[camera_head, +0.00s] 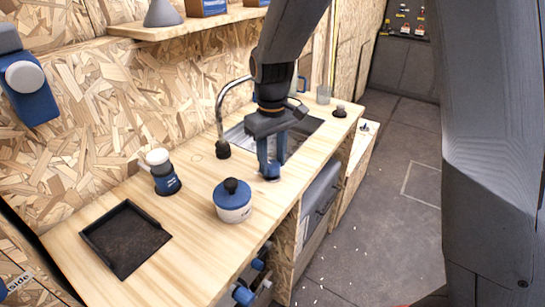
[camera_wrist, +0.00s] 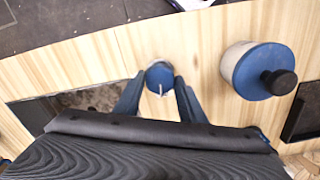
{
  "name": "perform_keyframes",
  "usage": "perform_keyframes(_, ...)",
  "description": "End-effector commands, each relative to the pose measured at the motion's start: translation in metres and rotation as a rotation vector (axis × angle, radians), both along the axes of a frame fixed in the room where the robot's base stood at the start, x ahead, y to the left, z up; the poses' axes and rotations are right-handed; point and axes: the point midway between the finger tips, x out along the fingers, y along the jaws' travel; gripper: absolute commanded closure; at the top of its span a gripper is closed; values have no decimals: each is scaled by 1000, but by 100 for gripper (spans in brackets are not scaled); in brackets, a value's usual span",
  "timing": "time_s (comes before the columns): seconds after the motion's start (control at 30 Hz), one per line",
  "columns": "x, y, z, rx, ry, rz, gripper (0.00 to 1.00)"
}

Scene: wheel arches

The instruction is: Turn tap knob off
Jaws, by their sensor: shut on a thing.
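The tap knob (camera_wrist: 160,74) is a round blue disc with a white pointer mark. It sits on the wooden counter near the corner of the sink. In the wrist view it lies between the two blue fingertips of my gripper (camera_wrist: 158,90), which is shut on it. In the head view my gripper (camera_head: 271,168) points straight down at the counter, and its fingers mostly hide the knob. The curved metal tap (camera_head: 220,105) rises behind, at the left end of the sink (camera_head: 238,135), partly behind my arm. I cannot tell whether water runs.
A blue-and-white pot (camera_head: 234,206) with a black lid knob stands close left of my gripper. A blue-and-white grinder-like item (camera_head: 164,172) and a black square tray (camera_head: 88,232) are farther left. A glass (camera_head: 324,95) stands beyond the sink. A shelf (camera_head: 190,26) hangs above.

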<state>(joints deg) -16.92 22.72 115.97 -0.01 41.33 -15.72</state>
Motion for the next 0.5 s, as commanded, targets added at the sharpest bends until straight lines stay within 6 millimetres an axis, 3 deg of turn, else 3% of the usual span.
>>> perform_keyframes(0.5, 1, 0, 0, 1, -1, 129, 86)
